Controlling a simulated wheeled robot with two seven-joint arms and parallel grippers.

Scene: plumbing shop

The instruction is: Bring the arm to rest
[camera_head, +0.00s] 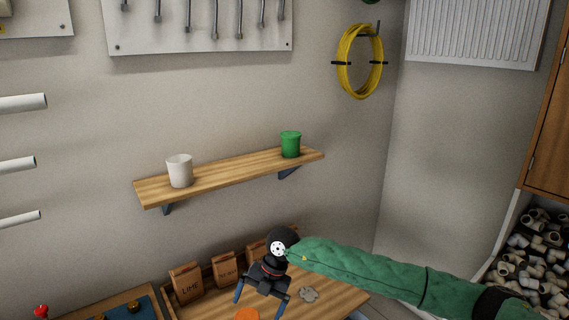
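My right arm (360,267), in a green sleeve, comes in from the right and reaches left over the wooden bench. Its gripper (259,305) points down above the bench, with the two blue-tipped fingers spread apart. Nothing shows between the fingers. An orange round thing (247,314) shows just below the gripper, at the bottom edge of the picture. I cannot tell how high the fingertips are above it. My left gripper is not in the picture.
A wall shelf (230,171) above the bench bears a white cup (180,171) and a green cup (290,144). Brown packets (186,282) stand at the bench's back, left of the gripper. A grey lump (309,295) lies right of it. A bin of pipe fittings (530,255) stands at right.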

